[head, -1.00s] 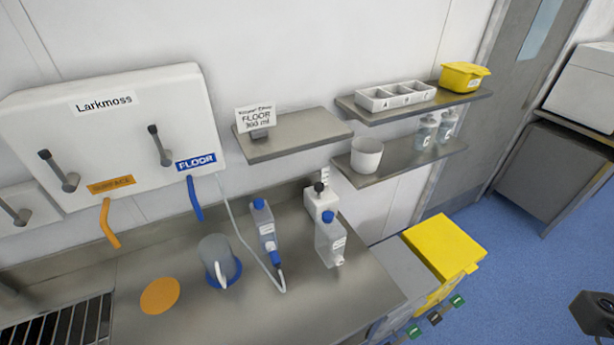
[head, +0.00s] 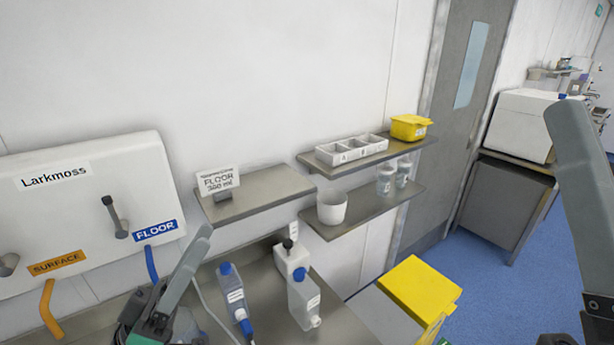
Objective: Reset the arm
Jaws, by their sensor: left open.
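My left gripper (head: 172,290) is at the lower left in the head view, in front of the steel counter. One long grey finger points up and to the right, and the jaws are open with nothing seen between them. A grey part of my right arm (head: 588,175) stands large and close at the right edge. Its fingertips cannot be made out, so its jaw state is unclear. The left gripper covers part of the counter, and the jug there is hidden or out of view.
A white dispenser (head: 85,205) with FLOOR and SURFACE labels hangs left. Two bottles (head: 235,298) (head: 303,300) and a white pump bottle (head: 291,258) stand on the counter. Shelves hold a sign (head: 218,181), white cup (head: 332,207), tray (head: 350,149) and yellow box (head: 410,127). Yellow bin (head: 420,285) stands right.

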